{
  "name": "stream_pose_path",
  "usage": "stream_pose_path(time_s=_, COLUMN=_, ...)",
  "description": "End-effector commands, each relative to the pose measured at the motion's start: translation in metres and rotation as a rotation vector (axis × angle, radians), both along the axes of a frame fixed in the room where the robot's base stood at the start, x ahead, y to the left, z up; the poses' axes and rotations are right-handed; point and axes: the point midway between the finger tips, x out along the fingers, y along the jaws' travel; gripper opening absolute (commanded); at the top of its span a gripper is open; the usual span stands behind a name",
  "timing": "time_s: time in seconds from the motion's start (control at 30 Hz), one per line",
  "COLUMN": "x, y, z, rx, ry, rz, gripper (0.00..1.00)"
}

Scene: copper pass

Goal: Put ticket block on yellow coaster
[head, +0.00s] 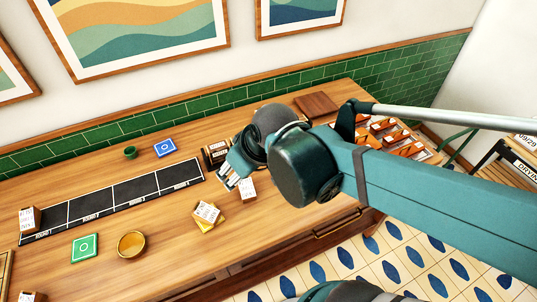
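A yellow coaster (208,227) lies on the wooden counter left of my arm. A small block with a white printed face (207,212) sits on it, turned at an angle and covering most of it. A similar white-faced block (247,189) stands just right of my gripper, partly hidden by my arm. I cannot read the print well enough to tell which is the ticket block. My gripper (229,179) points down over the counter, behind and right of the yellow coaster and apart from it. My wrist hides much of it, and its opening is unclear.
A blue coaster (164,147), green cup (130,152), green coaster (85,248) and brass dish (131,244) lie to the left. A black sectioned strip (135,190) runs along the counter. A dark wooden board (316,104) lies at the back. More blocks stand at the left edge.

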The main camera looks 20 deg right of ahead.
Motion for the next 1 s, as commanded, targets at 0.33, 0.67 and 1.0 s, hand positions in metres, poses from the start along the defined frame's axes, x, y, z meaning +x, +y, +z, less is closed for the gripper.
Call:
stream_pose_path(time_s=0.33, x=-0.017, y=-0.049, z=0.036, rx=0.028, ry=-0.068, rz=-0.218, gripper=0.47)
stream_pose_path(time_s=0.67, x=-0.03, y=-0.076, z=0.057, rx=0.049, ry=-0.115, rz=-0.344, gripper=0.47)
stream_pose_path(time_s=1.0, x=-0.031, y=-0.079, z=0.059, rx=0.052, ry=-0.121, rz=-0.358, gripper=0.47)
